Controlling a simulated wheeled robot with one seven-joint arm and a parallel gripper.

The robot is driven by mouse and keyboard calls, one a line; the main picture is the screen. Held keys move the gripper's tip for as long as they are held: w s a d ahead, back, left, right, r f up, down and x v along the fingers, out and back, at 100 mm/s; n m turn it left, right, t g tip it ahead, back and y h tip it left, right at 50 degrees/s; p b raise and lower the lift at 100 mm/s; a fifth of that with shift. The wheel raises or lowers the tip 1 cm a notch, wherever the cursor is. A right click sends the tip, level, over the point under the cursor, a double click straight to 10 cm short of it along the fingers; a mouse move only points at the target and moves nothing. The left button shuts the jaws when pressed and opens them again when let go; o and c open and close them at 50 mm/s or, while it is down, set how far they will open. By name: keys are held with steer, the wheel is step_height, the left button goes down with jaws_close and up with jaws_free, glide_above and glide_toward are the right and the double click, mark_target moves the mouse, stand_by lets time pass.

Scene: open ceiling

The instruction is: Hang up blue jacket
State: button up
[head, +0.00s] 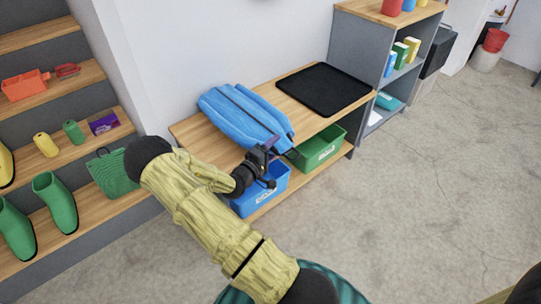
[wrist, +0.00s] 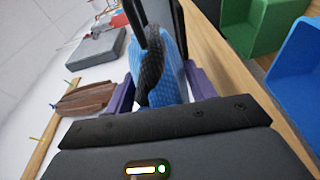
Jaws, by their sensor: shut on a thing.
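The blue jacket (head: 240,112) lies folded on the wooden bench (head: 192,132), with dark trim along it. My gripper (head: 268,154) is at the jacket's near right end, at the bench's front edge. In the wrist view, my gripper's purple fingers (wrist: 162,88) are shut on a blue and black part of the jacket (wrist: 165,60). The rest of the jacket is mostly out of the wrist view. I cannot tell whether the held part is lifted off the bench.
A black mat (head: 322,88) lies on the bench to the right. Blue (head: 262,190) and green (head: 320,150) bins stand on the shelf below. Stepped shelves with green boots (head: 55,202) are at left. A grey shelf unit (head: 362,50) stands at the back right. The floor at right is clear.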

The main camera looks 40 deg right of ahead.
steer(key=shift+r, duration=0.1)
step_height(320, 180, down, 5)
steer(key=shift+r+b, duration=0.15)
steer(key=shift+b, duration=0.6)
steer(key=o, duration=1.4)
steer(key=shift+f, duration=0.3)
steer(key=p+v, duration=0.3)
steer(key=v, duration=1.4)
steer(key=shift+a+f+p, duration=0.2)
steer(key=shift+a+p, duration=0.05)
steer(key=shift+p, duration=0.1)
